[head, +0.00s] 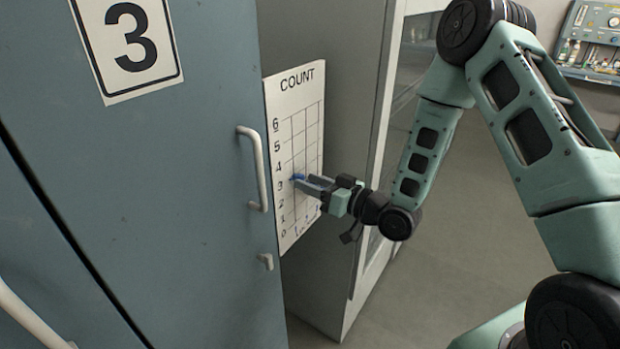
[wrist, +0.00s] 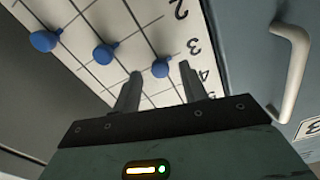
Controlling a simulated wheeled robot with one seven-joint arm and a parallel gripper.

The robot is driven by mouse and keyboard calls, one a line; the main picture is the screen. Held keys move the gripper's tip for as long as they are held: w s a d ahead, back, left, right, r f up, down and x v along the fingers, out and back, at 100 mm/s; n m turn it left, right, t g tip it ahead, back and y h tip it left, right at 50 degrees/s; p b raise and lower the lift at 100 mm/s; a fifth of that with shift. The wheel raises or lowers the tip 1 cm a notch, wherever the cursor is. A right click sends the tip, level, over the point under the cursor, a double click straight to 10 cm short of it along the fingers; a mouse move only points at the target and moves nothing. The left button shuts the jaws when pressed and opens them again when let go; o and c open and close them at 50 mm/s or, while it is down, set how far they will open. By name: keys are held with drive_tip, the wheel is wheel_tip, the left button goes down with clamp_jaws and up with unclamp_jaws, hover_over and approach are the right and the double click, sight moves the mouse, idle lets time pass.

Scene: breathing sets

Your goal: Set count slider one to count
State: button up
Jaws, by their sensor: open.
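The white COUNT board (head: 284,112), marked 0 to 6, hangs beside the blue cabinet door. My gripper (head: 304,182) is in front of it, pointing at its face. A blue slider knob (head: 297,177) shows at the fingertips, at about the 3 mark. In the wrist view three round blue knobs stand on the board's grid lines. The one nearest the numbers (wrist: 160,67) sits between my open fingers (wrist: 160,75), apart from at least the right finger. The middle knob (wrist: 103,53) and the far knob (wrist: 43,41) are left of my fingers, at lower marks.
A door handle (head: 257,168) stands out just left of the board; it also shows at the right of the wrist view (wrist: 291,70). A sign with a 3 (head: 128,43) is on the door. A grey cabinet with a glass door (head: 385,150) stands right of the board.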

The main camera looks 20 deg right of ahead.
sight(294, 193)
drive_tip(key=shift+w+a, duration=0.25)
drive_tip(key=shift+w, duration=0.05)
clamp_jaws()
wheel_tip(294, 193, down, 5)
drive_tip(key=b, duration=0.4)
drive_tip(key=shift+f+b, duration=0.2)
drive_tip(key=shift+b, duration=0.2)
drive_tip(key=shift+r, duration=0.1)
unclamp_jaws()
